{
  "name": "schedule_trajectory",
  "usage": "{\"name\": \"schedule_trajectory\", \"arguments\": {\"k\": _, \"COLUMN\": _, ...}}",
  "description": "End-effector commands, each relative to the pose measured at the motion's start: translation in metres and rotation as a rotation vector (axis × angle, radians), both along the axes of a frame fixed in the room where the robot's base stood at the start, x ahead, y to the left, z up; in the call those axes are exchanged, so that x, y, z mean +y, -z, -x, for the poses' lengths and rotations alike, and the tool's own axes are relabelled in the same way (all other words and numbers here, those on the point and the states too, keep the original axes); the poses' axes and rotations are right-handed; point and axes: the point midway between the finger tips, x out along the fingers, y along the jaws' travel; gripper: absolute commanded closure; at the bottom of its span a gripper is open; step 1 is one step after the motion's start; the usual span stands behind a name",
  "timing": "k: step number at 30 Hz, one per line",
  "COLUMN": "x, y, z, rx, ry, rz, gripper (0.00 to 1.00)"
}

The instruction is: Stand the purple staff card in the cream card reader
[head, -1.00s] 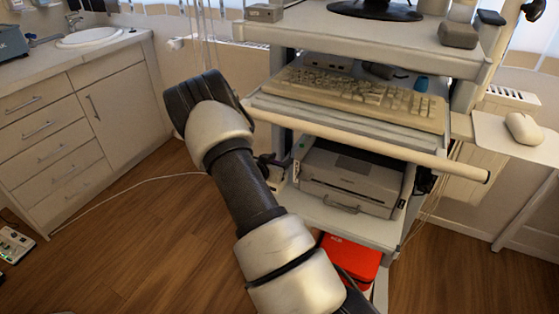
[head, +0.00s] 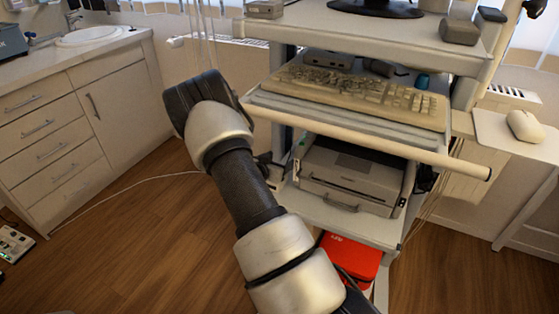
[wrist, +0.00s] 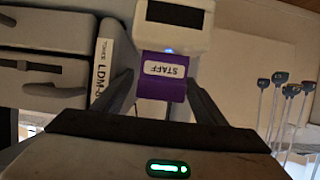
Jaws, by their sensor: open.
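The purple staff card (wrist: 163,77) shows in the wrist view, with its white STAFF label upside down. Its upper edge in the picture meets the cream card reader (wrist: 151,35), which has a dark window and a small blue glow where the two meet. How deep the card sits in the reader cannot be told. My gripper (wrist: 161,80) is open, with one finger on each side of the card and small gaps visible beside it. In the head view my arm hides the gripper, and I cannot make out the card or reader there.
A trolley carries a keyboard (head: 350,92) and a grey printer (head: 350,172), with a red box (head: 350,258) low down. A mouse (head: 524,126) lies on the right shelf. Drawers (head: 52,150) stand left. In the wrist view a binder (wrist: 103,65) is left of the card, and blue-topped rods (wrist: 280,90) are right.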

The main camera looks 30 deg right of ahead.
Motion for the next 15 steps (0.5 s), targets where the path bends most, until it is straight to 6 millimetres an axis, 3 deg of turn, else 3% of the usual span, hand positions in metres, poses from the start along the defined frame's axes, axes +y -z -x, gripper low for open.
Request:
{"name": "schedule_trajectory", "arguments": {"k": 7, "x": 0.023, "y": -0.013, "z": 0.012, "rx": 0.001, "ry": -0.003, "rz": 0.0, "gripper": 0.35}}
{"name": "schedule_trajectory", "arguments": {"k": 15, "x": 0.076, "y": -0.039, "z": 0.043, "rx": 0.001, "ry": -0.004, "rz": -0.002, "gripper": 0.35}}
